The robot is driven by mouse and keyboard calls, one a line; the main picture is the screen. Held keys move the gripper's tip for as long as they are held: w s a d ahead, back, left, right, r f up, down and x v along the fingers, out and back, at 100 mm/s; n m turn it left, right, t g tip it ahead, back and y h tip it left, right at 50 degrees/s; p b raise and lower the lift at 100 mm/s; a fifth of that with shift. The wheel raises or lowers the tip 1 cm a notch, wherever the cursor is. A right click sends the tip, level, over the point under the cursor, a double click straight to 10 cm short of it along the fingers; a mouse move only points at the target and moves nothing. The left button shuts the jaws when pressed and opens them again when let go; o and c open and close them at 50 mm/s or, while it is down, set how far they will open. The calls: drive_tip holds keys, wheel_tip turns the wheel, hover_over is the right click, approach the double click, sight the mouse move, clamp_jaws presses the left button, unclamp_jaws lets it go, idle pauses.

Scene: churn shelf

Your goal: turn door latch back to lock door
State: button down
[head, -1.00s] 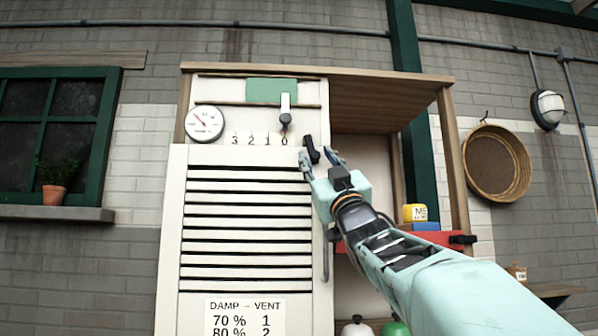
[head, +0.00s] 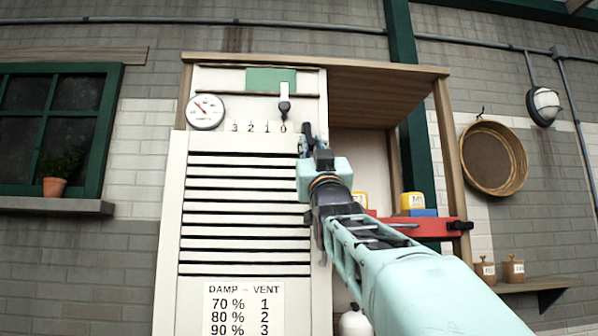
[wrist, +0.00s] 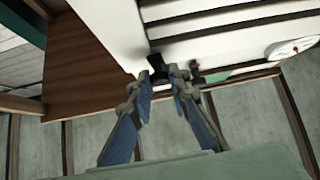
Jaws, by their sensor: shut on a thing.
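The black door latch (wrist: 158,68) is on the upper edge of the white slatted cabinet door (head: 176,215). In the head view my gripper (head: 306,141) is at the door's upper right corner and hides most of the latch. In the wrist view, the two blue-grey fingers of my gripper (wrist: 161,80) reach to either side of the latch, and the gripper is shut on it. The latch's exact angle is hard to tell behind the fingers.
A vent lever (head: 284,98) over the scale 3 2 1 0 is just above and left of my gripper. A dial gauge (head: 206,111) is further left. The wooden frame (head: 450,150) bounds the cabinet.

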drive_tip(key=shift+a+f+m+h+b, duration=0.1)
drive_tip(key=shift+a+m+h+b, duration=0.2)
drive_tip(key=shift+m+h+b, duration=0.55)
drive_tip(key=shift+m+p, duration=0.25)
drive_tip(key=shift+p, duration=0.05)
drive_tip(key=c, duration=1.8)
unclamp_jaws()
drive_tip(key=shift+a, duration=0.15)
drive_tip(key=shift+s+f, duration=0.4)
drive_tip(key=shift+s, duration=0.05)
drive_tip(key=v, duration=1)
drive_tip(key=shift+s+f, duration=0.25)
drive_tip(key=shift+f, duration=0.05)
